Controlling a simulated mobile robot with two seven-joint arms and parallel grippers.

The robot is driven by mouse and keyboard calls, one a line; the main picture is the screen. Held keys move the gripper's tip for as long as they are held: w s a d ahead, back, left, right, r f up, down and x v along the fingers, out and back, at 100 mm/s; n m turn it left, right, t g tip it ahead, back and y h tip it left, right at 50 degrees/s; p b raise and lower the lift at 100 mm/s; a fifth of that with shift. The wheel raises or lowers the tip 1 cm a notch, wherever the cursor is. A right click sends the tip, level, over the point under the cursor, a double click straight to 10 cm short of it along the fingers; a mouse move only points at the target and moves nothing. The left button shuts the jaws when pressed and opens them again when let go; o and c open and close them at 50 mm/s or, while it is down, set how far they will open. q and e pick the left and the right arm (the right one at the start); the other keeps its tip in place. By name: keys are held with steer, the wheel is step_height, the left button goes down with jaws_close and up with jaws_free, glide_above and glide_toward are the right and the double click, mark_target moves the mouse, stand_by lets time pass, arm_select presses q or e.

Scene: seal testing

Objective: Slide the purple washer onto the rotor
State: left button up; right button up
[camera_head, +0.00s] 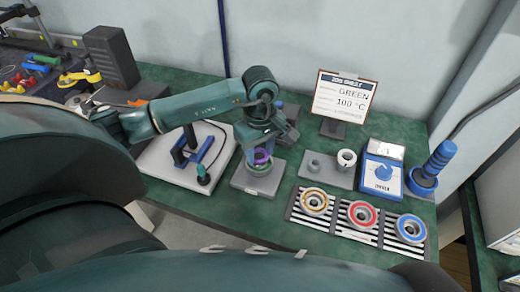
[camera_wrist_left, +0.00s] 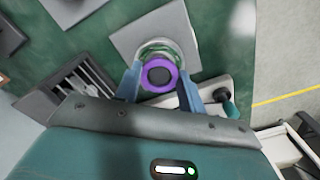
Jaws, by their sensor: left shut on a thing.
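My left gripper (camera_head: 260,146) points down over a square grey plate (camera_head: 248,187) and is shut on the purple washer (camera_head: 261,156). In the left wrist view the fingers (camera_wrist_left: 160,84) pinch the washer (camera_wrist_left: 149,87) from both sides. A dark round piece fills the washer's hole there; I cannot tell whether it is the rotor passing through. A pale green ring-shaped housing (camera_wrist_left: 160,47) sits on the plate (camera_wrist_left: 124,37), partly hidden behind the washer. In the head view the washer is at the housing's top, and any gap is unclear. My right gripper is out of view.
Right of the plate, a striped rack (camera_head: 333,231) holds yellow, red and blue ringed parts. Behind it are a grey block (camera_head: 325,179) with round parts, a blue device (camera_head: 381,172) and a sign (camera_head: 345,97). A white board (camera_head: 160,158) with a blue fixture lies left.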

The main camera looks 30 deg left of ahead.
arm_select(q)
steer(key=shift+f, duration=0.3)
steer(key=shift+f+b, duration=0.6)
steer(key=shift+b, duration=0.3)
stand_by(0.3)
steer(key=o, duration=1.1)
steer(key=shift+s+f, duration=0.1)
steer(key=shift+c, duration=0.2)
steer(key=shift+r+p, duration=1.1)
steer(key=shift+r, duration=0.85)
steer(key=shift+r+p, duration=0.35)
steer(key=shift+r, duration=0.3)
